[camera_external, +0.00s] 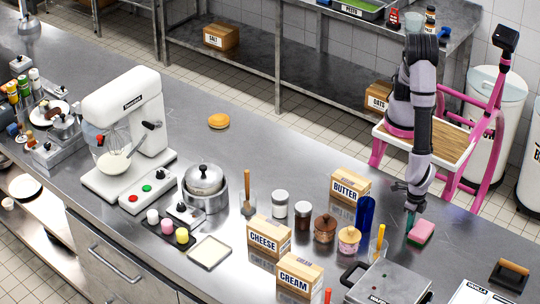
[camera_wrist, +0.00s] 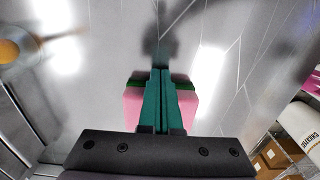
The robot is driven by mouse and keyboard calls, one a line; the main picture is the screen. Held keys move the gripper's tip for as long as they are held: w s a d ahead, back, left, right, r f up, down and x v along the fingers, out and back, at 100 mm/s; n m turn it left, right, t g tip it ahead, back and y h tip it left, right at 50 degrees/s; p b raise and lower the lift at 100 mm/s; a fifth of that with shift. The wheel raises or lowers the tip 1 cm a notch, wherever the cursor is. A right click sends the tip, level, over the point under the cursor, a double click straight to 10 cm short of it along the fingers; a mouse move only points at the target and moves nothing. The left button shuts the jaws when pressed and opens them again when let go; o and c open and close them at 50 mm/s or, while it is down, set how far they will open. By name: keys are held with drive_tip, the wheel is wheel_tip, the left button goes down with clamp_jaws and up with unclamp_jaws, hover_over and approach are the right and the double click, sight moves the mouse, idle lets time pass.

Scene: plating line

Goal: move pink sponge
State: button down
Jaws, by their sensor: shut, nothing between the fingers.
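The pink sponge (camera_external: 421,232) lies on the steel counter at the right, with a green layer along its edge. In the wrist view the sponge (camera_wrist: 188,106) shows on both sides of my fingers, which hide its middle. My gripper (camera_external: 409,222) points down just left of the sponge in the external view. Its teal fingers (camera_wrist: 163,75) are together with nothing between them. I cannot tell whether they touch the sponge.
A waffle-iron-like appliance (camera_external: 388,284) stands in front of the sponge. A blue bottle (camera_external: 365,214) and the butter box (camera_external: 350,187) stand to the left. A wooden-handled tool (camera_external: 511,273) lies to the right. Bare counter (camera_external: 462,248) lies right of the sponge.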

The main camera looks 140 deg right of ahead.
sight(457, 255)
drive_tip(key=a, duration=2)
drive_tip(key=shift+a, duration=0.2)
